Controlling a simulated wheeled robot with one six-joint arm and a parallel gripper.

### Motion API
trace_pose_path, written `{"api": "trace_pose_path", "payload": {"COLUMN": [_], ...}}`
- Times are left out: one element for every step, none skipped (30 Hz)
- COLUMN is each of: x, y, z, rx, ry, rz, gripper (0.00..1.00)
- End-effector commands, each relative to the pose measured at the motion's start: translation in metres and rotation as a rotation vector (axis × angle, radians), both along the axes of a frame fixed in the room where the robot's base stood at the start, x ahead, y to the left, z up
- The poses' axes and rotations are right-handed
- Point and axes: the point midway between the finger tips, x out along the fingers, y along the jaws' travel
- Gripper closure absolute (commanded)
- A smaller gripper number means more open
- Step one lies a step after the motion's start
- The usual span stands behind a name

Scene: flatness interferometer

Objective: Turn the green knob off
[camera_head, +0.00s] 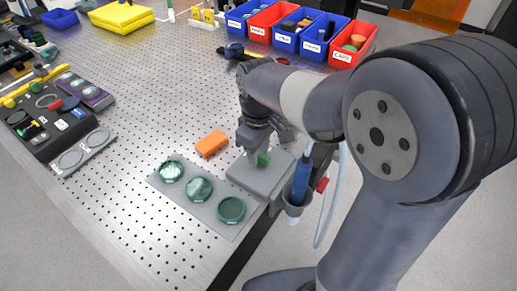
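The small green knob (263,159) shows on top of a flat grey box (250,181) near the front edge of the perforated table. My arm reaches in from the right and bends down over the box. My gripper (252,148) points down right at the knob, on its upper left side. The gripper hides part of the knob and the back of the box. It is too small here to tell whether the fingers touch the knob or how far apart they are. The knob's setting is not readable.
An orange block (211,143) lies left of the box. A grey plate (187,198) with three green glassy discs lies in front. A holder with a blue-handled tool (301,180) hangs at the table edge. Blue and red bins (290,38) stand behind. The perforated table's middle is clear.

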Motion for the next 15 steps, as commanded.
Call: {"api": "trace_pose_path", "payload": {"x": [0.0000, 0.0000, 0.0000, 0.0000, 0.0000, 0.0000, 0.0000, 0.0000, 0.0000, 0.0000, 0.0000, 0.0000, 0.0000, 0.0000, 0.0000], "y": [0.0000, 0.0000, 0.0000, 0.0000, 0.0000, 0.0000, 0.0000, 0.0000, 0.0000, 0.0000, 0.0000, 0.0000, 0.0000, 0.0000, 0.0000], "z": [0.0002, 0.0002, 0.0002, 0.0003, 0.0003, 0.0003, 0.0003, 0.0003, 0.0003, 0.0004, 0.0004, 0.0004, 0.0004, 0.0004, 0.0004], "rx": [0.000, 0.000, 0.000, 0.000, 0.000, 0.000, 0.000, 0.000, 0.000, 0.000, 0.000, 0.000, 0.000, 0.000, 0.000], "ry": [0.000, 0.000, 0.000, 0.000, 0.000, 0.000, 0.000, 0.000, 0.000, 0.000, 0.000, 0.000, 0.000, 0.000, 0.000], "rz": [0.000, 0.000, 0.000, 0.000, 0.000, 0.000, 0.000, 0.000, 0.000, 0.000, 0.000, 0.000, 0.000, 0.000, 0.000], "gripper": [0.69, 0.72, 0.75, 0.78, 0.80, 0.83, 0.86, 0.88, 0.91, 0.94, 0.96, 1.00, 1.00, 1.00, 1.00]}}
